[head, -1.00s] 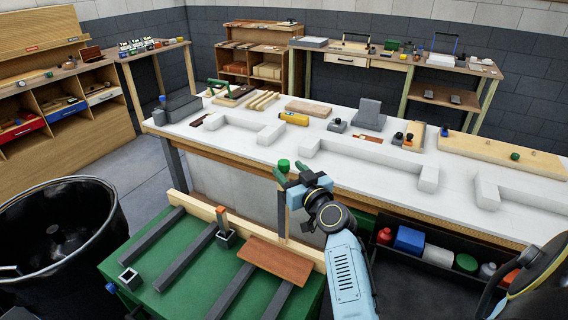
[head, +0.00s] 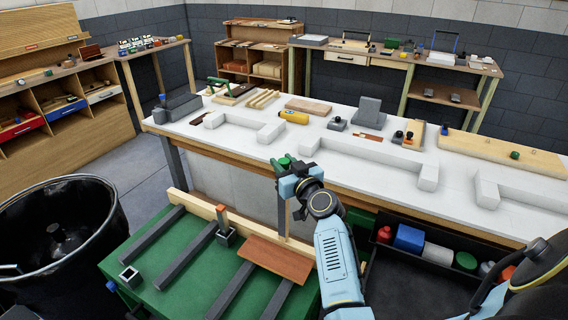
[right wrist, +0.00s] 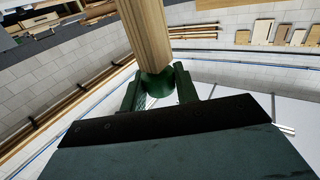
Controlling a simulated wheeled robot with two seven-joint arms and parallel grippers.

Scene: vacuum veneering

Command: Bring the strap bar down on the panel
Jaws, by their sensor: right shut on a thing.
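The strap bar (head: 282,222) is a pale wooden bar standing upright at the back of the green table, with a green knob at its top. My right gripper (head: 284,163) is shut on this knob. In the right wrist view the green knob (right wrist: 157,84) sits between the green fingers, and the wooden bar (right wrist: 146,35) runs away from it. The panel (head: 276,258), a flat reddish-brown board, lies below on grey bars of the green table, apart from the raised bar. My left gripper is not in view.
A wooden beam (head: 235,223) runs along the back of the green table (head: 190,268). A short orange-topped post (head: 222,218) stands left of the panel. The white workbench (head: 310,165) is close behind. A black bin (head: 95,235) stands at the left.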

